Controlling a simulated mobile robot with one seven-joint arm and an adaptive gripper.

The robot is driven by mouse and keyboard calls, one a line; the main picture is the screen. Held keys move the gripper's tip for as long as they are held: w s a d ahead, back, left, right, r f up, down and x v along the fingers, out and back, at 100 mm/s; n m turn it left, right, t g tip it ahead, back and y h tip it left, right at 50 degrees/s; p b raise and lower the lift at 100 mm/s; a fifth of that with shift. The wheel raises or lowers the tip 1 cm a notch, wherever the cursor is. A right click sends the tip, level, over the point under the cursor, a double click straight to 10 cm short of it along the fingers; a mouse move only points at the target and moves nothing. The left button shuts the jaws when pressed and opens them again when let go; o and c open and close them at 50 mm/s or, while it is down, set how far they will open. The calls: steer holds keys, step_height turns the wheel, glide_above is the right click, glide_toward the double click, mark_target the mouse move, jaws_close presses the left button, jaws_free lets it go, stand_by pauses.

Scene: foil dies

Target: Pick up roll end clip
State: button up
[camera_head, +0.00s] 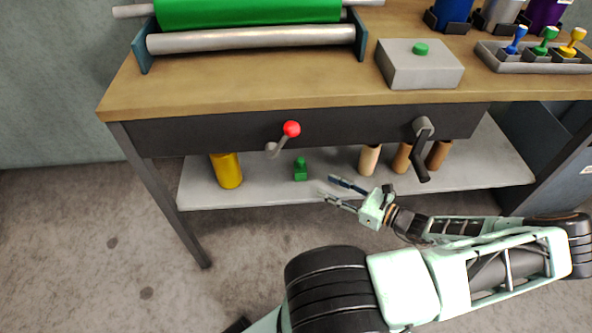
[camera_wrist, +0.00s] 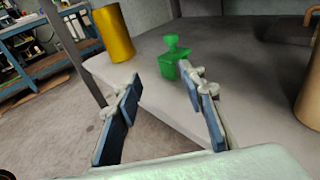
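A small green clip-like piece (camera_head: 300,171), with a knob on top of a block, stands upright on the grey lower shelf (camera_head: 255,188) of the workbench; I take it for the roll end clip. It also shows in the wrist view (camera_wrist: 183,62), just beyond the right finger, which covers part of its lower edge. My gripper (camera_head: 331,188) is open and empty at the shelf's front edge, right of the green piece and apart from it in the head view. In the wrist view its two blue-padded fingers (camera_wrist: 166,105) are spread wide.
A yellow cylinder (camera_head: 227,170) stands left on the shelf; tan rolls (camera_head: 369,160) stand right. Above hang a red-knobbed lever (camera_head: 291,129) and a dark crank handle (camera_head: 422,150). The benchtop (camera_head: 235,88) overhangs the shelf. A table leg (camera_head: 165,195) stands at the left.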

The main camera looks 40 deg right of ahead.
mark_target(303, 163)
steer(key=w, duration=0.1)
steer(key=w+r+t, duration=0.1)
steer(key=w+d+m, duration=0.1)
steer(key=shift+w+r+h+b, duration=0.2)
steer(key=shift+r+h+b, duration=0.1)
steer(key=shift+h, duration=0.1)
steer(key=b+x, duration=0.1)
steer(key=x, duration=0.3)
steer(key=shift+s, duration=0.1)
steer(key=b+x, duration=0.2)
steer(key=x, duration=0.3)
steer(key=shift+w+a+f, duration=0.1)
steer(key=shift+w, duration=0.55)
steer(key=shift+c, duration=0.3)
jaws_close()
